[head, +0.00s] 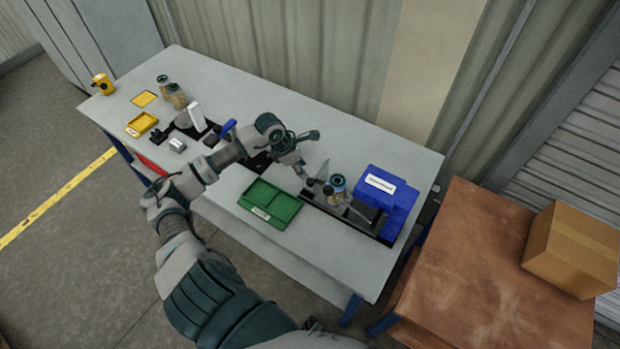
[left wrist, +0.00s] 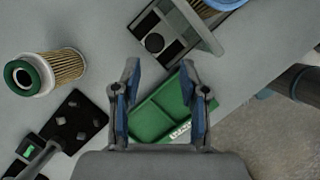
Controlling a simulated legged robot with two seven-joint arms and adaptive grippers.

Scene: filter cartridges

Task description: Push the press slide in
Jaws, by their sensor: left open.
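The press (head: 352,218) is a long dark fixture at the table's front right, with a filter cartridge (head: 338,184) standing at it. In the left wrist view, the near end of the press (left wrist: 155,42) shows a dark plate with a round knob, beside grey metal; which part is the slide is unclear. The cartridge's blue-rimmed end (left wrist: 222,4) is cut off at the top. My left gripper (left wrist: 160,68) is open and empty, its fingers apart above the table near the green tray (left wrist: 151,108). It appears left of the press in the head view (head: 301,172). No contact is visible. My right gripper is out of view.
A blue bin (head: 385,198) stands right of the press. The green tray (head: 270,203) lies at the front edge. A green-ended cartridge (left wrist: 47,73) and a dark fixture (left wrist: 75,120) lie left of my gripper.

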